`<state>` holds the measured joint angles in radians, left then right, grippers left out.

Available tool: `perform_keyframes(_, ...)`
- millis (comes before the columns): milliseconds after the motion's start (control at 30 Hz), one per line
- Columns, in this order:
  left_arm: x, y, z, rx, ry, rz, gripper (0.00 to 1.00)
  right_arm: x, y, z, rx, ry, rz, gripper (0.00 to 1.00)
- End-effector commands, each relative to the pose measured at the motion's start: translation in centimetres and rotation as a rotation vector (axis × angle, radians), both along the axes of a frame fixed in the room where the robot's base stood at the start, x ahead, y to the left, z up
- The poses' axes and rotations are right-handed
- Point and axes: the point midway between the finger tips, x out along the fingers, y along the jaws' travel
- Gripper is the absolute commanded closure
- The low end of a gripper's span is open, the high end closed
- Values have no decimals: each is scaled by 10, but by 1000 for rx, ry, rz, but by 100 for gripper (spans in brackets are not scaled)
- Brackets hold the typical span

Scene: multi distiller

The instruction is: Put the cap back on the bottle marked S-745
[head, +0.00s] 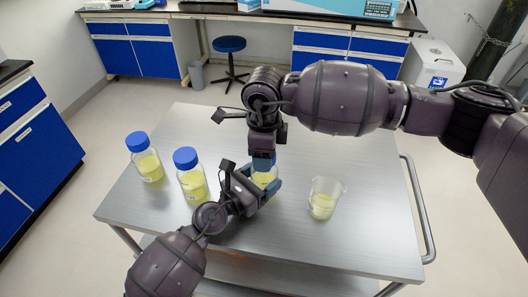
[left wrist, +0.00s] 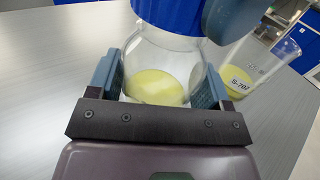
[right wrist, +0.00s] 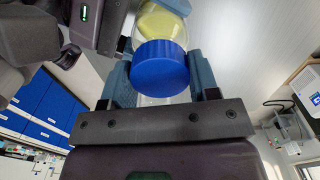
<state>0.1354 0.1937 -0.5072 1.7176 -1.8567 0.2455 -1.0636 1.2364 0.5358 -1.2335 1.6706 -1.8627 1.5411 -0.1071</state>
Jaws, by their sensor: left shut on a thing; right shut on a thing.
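A clear bottle of yellow liquid (head: 266,178) stands on the steel cart, partly hidden by my grippers. My left gripper (head: 260,187) is shut around its body, one finger on each side; the bottle also shows in the left wrist view (left wrist: 160,65). The blue cap (right wrist: 160,70) sits at the bottle's mouth, in line with it. My right gripper (head: 264,158) comes from above and is shut on the cap. I cannot tell whether the cap is screwed tight. No label on this bottle is readable.
Two blue-capped bottles (head: 146,163) (head: 192,182) with yellow liquid stand to the left on the cart (head: 345,240). A beaker (head: 324,198) of yellow liquid stands to the right; its label seems to read S-702.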

Motion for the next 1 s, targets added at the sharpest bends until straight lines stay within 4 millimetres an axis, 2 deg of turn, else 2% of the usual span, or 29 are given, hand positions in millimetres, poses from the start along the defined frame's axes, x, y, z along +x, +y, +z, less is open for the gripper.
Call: perform_keyframes(1000, 0, 0, 0, 1, 1, 0, 94, 0, 0, -1, 0, 1, -1445, 73)
